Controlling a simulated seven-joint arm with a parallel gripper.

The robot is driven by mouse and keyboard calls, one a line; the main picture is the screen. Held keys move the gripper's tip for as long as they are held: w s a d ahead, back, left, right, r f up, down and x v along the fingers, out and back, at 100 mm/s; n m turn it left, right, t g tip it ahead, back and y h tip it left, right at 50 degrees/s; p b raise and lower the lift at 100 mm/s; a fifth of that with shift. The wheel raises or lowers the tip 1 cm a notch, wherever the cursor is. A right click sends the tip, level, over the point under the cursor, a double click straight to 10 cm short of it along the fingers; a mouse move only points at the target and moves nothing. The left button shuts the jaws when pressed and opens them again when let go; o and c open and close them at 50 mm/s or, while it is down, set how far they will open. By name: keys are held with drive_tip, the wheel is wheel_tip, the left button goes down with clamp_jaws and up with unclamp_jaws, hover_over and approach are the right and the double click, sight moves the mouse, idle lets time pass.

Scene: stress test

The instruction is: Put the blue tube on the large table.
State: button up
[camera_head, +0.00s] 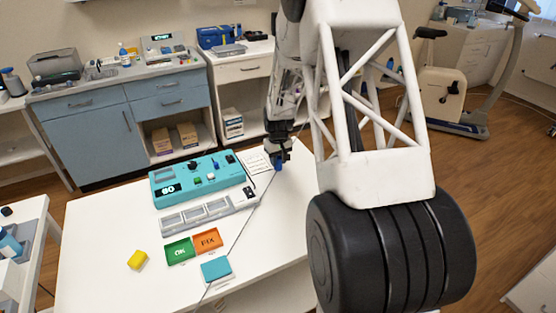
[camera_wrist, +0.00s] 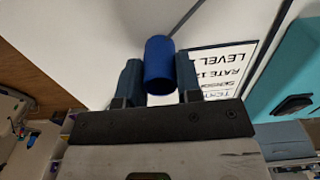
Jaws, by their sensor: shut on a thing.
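The blue tube (camera_wrist: 159,62) is between the two fingers of my gripper (camera_wrist: 158,80) in the wrist view, and the gripper is shut on it. In the head view, the tube (camera_head: 278,164) shows as a small blue shape below my gripper (camera_head: 279,158), near the far right part of the white table (camera_head: 110,220). I take this white table to be the large table. The tube's end is close to the table top; I cannot tell whether it touches.
A teal device (camera_head: 172,203) with knobs and a display stands left of my gripper, beside a printed card (camera_head: 257,162). A grey tray (camera_head: 180,222), green OK (camera_head: 179,251) and orange FIX (camera_head: 207,241) pads, a yellow block (camera_head: 137,260) and a teal block (camera_head: 215,268) lie nearer. A thin dark line crosses the table.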

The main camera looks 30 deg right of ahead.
drive_tip(key=shift+f, duration=0.1)
drive_tip(key=o, duration=0.9)
wheel_tip(320, 180, up, 12)
drive_tip(key=shift+r, duration=0.1)
drive_tip(key=shift+r, duration=0.1)
idle(0.8)
